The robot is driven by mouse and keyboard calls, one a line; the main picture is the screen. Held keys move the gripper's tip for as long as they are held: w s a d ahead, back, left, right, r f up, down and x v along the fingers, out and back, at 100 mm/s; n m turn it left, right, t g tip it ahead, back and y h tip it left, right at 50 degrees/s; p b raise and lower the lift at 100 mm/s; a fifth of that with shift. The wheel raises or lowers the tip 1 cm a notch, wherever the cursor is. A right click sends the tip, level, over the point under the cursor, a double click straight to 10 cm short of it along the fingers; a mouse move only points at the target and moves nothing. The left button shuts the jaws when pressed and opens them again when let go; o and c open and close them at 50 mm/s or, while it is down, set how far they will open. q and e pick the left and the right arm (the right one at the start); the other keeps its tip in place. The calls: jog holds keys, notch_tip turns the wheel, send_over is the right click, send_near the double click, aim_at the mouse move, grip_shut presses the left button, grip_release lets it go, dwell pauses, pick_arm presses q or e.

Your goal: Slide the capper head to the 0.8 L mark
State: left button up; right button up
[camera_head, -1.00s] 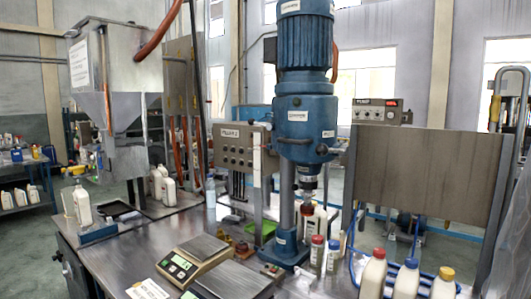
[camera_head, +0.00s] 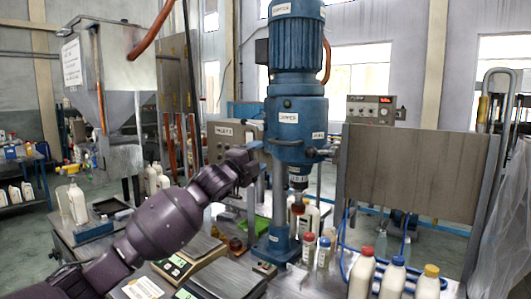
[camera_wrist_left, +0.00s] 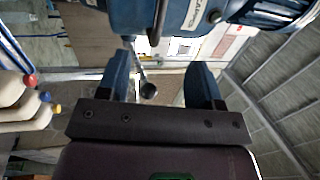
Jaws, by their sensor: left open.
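The blue capper head (camera_head: 296,132) with its motor (camera_head: 296,45) sits on an upright column (camera_head: 279,200). Its chuck hangs above a bottle (camera_head: 308,218). In the head view my left gripper (camera_head: 254,160) is at the left side of the head, its fingers partly hidden by my wrist. In the left wrist view the gripper (camera_wrist_left: 162,82) is open. A thin lever with a dark ball knob (camera_wrist_left: 148,90) shows between its fingers, with no clear contact. The blue capper body (camera_wrist_left: 225,12) lies just beyond. No 0.8 L mark is readable. My right gripper is not in view.
Scales (camera_head: 190,258) stand on the bench below my left arm. White bottles with coloured caps (camera_head: 362,274) stand at the front right. A metal panel (camera_head: 410,172) is to the right of the capper, and a filling hopper (camera_head: 105,75) is at the left.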

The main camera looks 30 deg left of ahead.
aim_at(279, 144)
pick_arm(q)
jog(key=x, duration=0.3)
jog(key=b+x, duration=0.1)
jog(key=x, duration=0.2)
jog(key=shift+w+d+f+b, duration=0.1)
jog(key=shift+w+f+b, duration=0.05)
jog(key=shift+w+b, duration=0.2)
jog(key=shift+p+x, duration=0.55)
jog(key=shift+x, duration=0.45)
jog(key=shift+p+x, duration=0.3)
jog(key=shift+x, duration=0.55)
jog(key=shift+w, duration=0.15)
jog(key=shift+c, duration=0.2)
